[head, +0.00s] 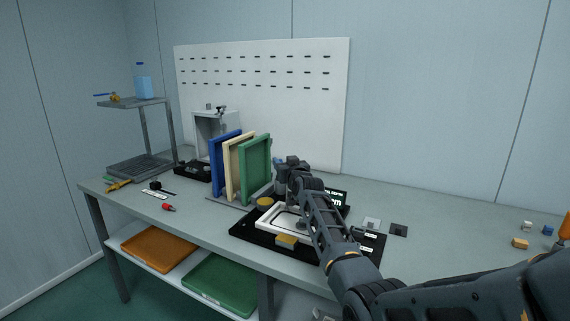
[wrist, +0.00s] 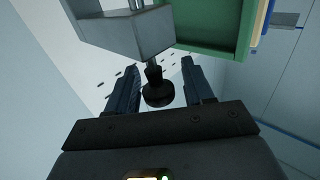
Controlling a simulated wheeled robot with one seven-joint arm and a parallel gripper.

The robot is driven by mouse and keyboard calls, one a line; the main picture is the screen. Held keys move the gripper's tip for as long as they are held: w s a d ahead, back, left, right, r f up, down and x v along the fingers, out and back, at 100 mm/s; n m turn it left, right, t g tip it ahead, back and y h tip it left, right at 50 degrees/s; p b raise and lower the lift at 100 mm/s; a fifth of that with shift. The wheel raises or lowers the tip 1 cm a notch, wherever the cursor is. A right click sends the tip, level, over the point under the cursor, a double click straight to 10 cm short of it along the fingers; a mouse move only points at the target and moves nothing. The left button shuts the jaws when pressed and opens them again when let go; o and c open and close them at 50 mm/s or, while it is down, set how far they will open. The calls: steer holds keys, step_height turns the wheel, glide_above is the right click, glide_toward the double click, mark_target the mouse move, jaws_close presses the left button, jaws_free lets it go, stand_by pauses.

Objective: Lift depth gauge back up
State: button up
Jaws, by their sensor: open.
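A grey block with a short stem and a round black knob (wrist: 158,92) shows in the wrist view. It looks like part of the depth gauge (wrist: 140,32), but I cannot be sure. My gripper (wrist: 160,75) is open, with one finger on either side of the stem and knob. Gaps show between the knob and both fingers. In the head view my arm reaches over the black fixture base (head: 250,231) with its white grooved panel (head: 268,217). The arm hides the gauge and fingertips there. A dark depth display (head: 338,199) stands behind the arm.
Blue, cream and green upright panels (head: 258,160) stand left of my arm; the green one (wrist: 215,25) shows at the wrist view's top. Yellow pads (head: 287,240) sit on the base. The bench's right part is largely clear.

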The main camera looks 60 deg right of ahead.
steer(key=shift+c, duration=0.2)
jaws_close()
stand_by(0.4)
